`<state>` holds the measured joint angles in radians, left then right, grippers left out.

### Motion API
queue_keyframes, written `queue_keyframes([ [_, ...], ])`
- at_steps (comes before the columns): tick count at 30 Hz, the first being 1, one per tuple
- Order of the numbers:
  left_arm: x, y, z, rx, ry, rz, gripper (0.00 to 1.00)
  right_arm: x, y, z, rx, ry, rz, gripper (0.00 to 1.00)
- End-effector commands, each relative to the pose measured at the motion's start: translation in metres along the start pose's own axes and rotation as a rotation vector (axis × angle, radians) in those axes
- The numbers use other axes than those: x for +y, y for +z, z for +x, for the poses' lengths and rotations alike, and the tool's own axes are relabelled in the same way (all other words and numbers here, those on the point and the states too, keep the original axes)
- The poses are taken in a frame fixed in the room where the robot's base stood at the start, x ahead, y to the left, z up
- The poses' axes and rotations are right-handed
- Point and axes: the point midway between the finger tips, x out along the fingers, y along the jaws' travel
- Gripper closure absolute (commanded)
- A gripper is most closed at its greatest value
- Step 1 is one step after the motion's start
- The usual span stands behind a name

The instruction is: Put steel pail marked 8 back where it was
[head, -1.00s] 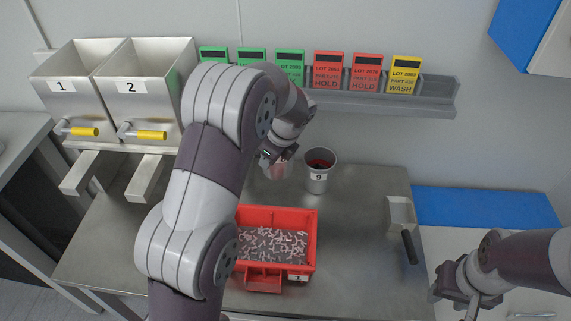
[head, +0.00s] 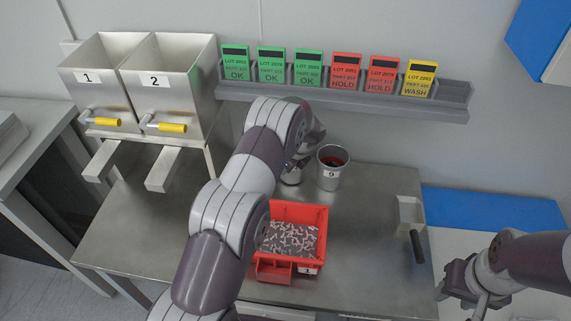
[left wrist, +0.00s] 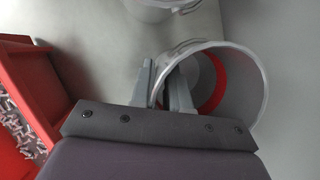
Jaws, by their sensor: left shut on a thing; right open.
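My left gripper (left wrist: 172,85) is shut on the rim of a steel pail (left wrist: 250,88), with one finger inside it and one outside. The pail is grey with a red ring inside. My right gripper (head: 462,290) is open and empty at the lower right.
A red bin of small parts (head: 322,240) stands on the steel bench (head: 370,260) in front of the pails. A scoop (head: 411,215) lies to the right. Two hoppers (head: 140,85) stand at the left, and a rack of lot cards (head: 350,100) runs behind.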

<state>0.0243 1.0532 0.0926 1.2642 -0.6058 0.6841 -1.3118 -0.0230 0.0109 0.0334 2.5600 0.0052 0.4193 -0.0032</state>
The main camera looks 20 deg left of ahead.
Motion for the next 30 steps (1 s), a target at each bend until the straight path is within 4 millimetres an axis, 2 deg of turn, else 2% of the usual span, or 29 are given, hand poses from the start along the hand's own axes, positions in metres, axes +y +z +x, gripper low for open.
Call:
queue_keyframes([
  [1,0.002,-0.001,0.002,0.001,0.005,0.002,1.0,0.0,-0.001,-0.004,0.0,0.0,0.0,0.57],
  [10,0.002,-0.004,0.007,0.0,0.003,0.001,1.0,0.0,0.0,0.0,0.0,0.0,0.0,0.57],
  [11,0.002,-0.003,0.006,0.0,0.003,0.002,0.75,0.0,0.0,-0.001,0.0,0.0,0.0,0.57],
  [12,0.002,-0.003,0.006,0.0,0.003,0.002,0.62,0.0,0.0,-0.001,0.0,0.0,0.0,0.57],
  [13,0.002,-0.003,0.006,0.0,0.003,0.002,0.58,0.0,0.0,-0.001,0.0,0.0,0.0,0.57],
  [20,0.002,-0.003,0.006,0.0,0.003,0.001,0.58,0.0,0.0,-0.001,0.0,0.0,0.0,0.57],
  [23,0.002,-0.002,-0.001,0.0,0.001,0.001,0.58,0.0,0.0,-0.001,0.0,0.0,0.0,0.57],
  [30,0.001,-0.003,-0.049,0.0,-0.001,0.002,0.58,0.0,0.001,0.009,0.0,0.0,0.0,0.57],
])
